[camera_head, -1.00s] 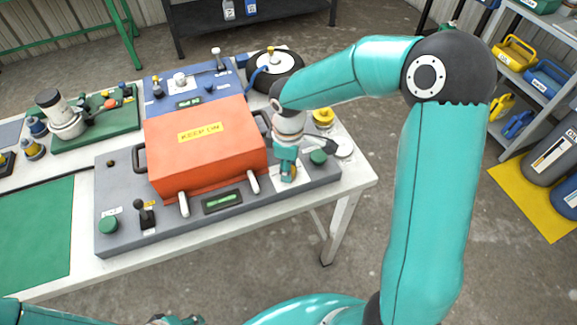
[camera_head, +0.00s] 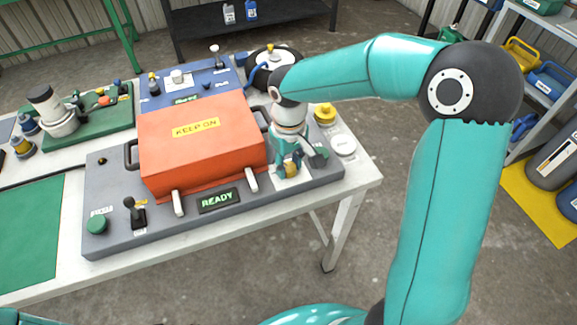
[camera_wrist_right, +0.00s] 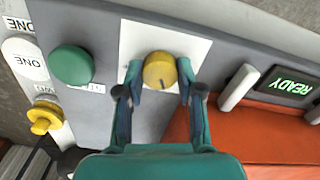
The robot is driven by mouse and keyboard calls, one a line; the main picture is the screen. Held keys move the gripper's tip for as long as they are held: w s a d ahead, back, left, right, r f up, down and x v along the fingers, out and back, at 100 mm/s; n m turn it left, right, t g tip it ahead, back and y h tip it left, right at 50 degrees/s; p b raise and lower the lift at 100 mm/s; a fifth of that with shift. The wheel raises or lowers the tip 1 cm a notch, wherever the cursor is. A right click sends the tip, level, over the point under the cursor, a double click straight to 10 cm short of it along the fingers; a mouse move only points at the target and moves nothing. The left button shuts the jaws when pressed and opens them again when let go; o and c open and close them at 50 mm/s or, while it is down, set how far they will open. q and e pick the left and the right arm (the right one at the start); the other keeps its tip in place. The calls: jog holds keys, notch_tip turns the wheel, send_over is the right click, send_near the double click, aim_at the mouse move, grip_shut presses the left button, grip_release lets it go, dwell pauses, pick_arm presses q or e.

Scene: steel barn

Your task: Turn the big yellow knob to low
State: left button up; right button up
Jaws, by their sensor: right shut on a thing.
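The big yellow knob (camera_wrist_right: 159,70) sits on a white plate (camera_wrist_right: 135,42) on the grey panel. A dark pointer mark on its face points toward the gripper side of the wrist view. My right gripper (camera_wrist_right: 158,92) is shut on the knob, one finger on each side. In the head view my right gripper (camera_head: 291,165) reaches down over the plate, and the knob (camera_head: 291,170) shows only partly below it. No low label is readable in either view. My left gripper is out of view.
An orange case (camera_head: 203,150) marked KEEP ON stands left of the gripper. A READY display (camera_head: 217,200) is in front of it. A green button (camera_wrist_right: 71,64) and a smaller yellow knob (camera_wrist_right: 45,117) are near the knob. A lever (camera_head: 136,212) stands at front left.

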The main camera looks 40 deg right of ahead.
aim_at(288, 166)
jog(key=shift+m, duration=0.4)
jog(key=o, duration=1.2)
jog(key=shift+c, duration=0.2)
jog(key=shift+r, duration=0.1)
notch_tip(288, 166, up, 12)
